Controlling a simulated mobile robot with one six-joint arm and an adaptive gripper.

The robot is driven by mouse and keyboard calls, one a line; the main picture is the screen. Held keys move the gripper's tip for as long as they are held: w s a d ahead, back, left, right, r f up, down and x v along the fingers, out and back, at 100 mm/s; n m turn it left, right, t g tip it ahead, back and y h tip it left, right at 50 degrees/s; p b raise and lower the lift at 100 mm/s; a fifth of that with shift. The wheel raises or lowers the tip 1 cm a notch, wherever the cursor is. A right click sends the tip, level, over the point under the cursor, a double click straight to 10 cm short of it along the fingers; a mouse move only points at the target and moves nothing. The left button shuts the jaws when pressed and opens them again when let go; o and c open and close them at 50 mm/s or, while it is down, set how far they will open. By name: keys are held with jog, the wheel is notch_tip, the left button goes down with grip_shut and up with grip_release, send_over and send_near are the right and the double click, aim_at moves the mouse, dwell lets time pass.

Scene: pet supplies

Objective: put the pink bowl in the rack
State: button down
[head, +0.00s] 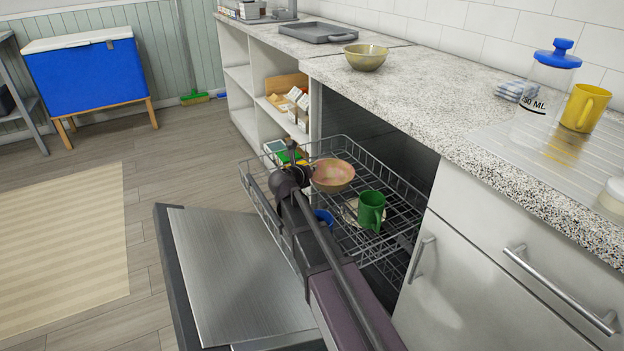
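The pink bowl (333,174), pinkish inside with a tan outer wall, shows at the upper rack, right beside my gripper. The rack (408,183) is a grey wire dishwasher basket, pulled out under the counter. I cannot tell whether the bowl rests on the wires or is held just above them. My gripper (291,160) is over the rack's left part, at the bowl's left side. Its fingers are dark and small here, so I cannot tell if they are open or touch the rim. My arm hides part of the rack.
A green mug (371,210) stands in the rack by a pale plate (351,212), with a blue item (324,217) partly hidden. The dishwasher door (235,275) is folded down. On the counter (420,85) are an olive bowl (366,57), a jar (548,85) and a yellow mug (585,108).

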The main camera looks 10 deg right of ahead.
jog(key=shift+f+b, duration=1.25)
jog(key=shift+f, duration=0.25)
jog(key=shift+f+b, duration=0.6)
jog(key=c, duration=0.8)
grip_release()
jog(key=shift+r, duration=0.15)
jog(key=shift+r+p, duration=0.6)
jog(key=shift+p, duration=0.15)
jog(key=p+v, duration=0.3)
jog(key=v, duration=0.9)
jog(key=shift+f+p, duration=0.15)
jog(key=shift+p, duration=0.25)
